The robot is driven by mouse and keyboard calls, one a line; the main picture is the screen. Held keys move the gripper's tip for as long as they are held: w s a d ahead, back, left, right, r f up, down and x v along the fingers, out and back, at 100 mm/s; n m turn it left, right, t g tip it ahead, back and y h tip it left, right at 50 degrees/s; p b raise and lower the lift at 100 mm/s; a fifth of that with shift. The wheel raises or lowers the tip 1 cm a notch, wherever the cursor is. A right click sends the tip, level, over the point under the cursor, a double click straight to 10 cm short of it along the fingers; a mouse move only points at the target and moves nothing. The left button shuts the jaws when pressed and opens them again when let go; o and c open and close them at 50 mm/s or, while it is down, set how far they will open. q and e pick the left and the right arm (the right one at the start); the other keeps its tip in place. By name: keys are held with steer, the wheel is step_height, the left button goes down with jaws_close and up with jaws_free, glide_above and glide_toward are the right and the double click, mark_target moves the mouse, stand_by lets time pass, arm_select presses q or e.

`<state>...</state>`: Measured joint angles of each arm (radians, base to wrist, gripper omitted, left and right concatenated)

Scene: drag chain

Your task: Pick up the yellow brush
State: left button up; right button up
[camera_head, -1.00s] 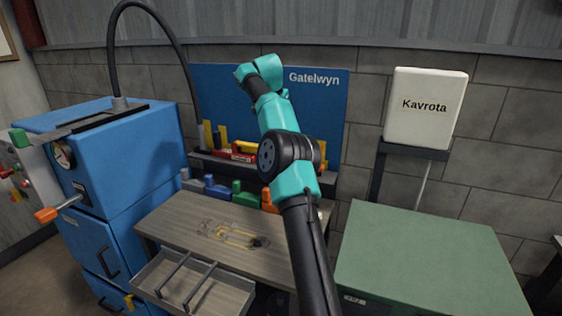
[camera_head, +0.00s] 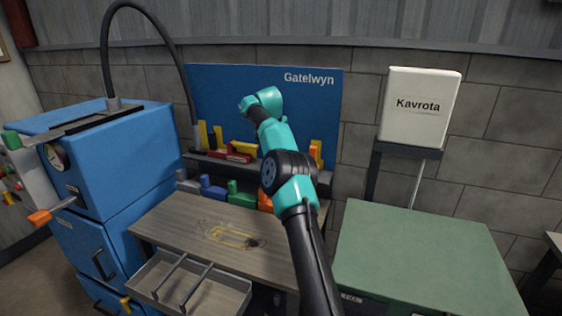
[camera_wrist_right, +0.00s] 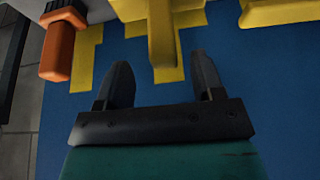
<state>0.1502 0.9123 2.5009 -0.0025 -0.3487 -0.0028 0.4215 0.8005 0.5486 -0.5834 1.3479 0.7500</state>
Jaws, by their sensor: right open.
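My right gripper (camera_wrist_right: 163,72) is open in the right wrist view, with two dark fingers apart. A yellow bar-shaped piece (camera_wrist_right: 162,40), perhaps the yellow brush, reaches down toward the gap between the fingertips. I cannot tell whether it touches them. In the head view my right arm rises from the bottom, its wrist in front of the blue board; the fingers cannot be made out there. My left gripper is not in view.
The blue board (camera_head: 320,100) stands behind the shelf. Red blocks (camera_head: 238,157) lie on the shelf, with blue and green bins (camera_head: 242,195) below. An orange-ended item (camera_wrist_right: 62,48) is left of my fingers. The wooden table (camera_head: 170,222) carries a yellow outlined item (camera_head: 228,236).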

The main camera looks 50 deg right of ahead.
steer(key=x, duration=0.4)
steer(key=shift+w, duration=0.3)
steer(key=shift+d+f, duration=0.3)
steer(key=shift+f, duration=0.15)
jaws_close()
stand_by(0.5)
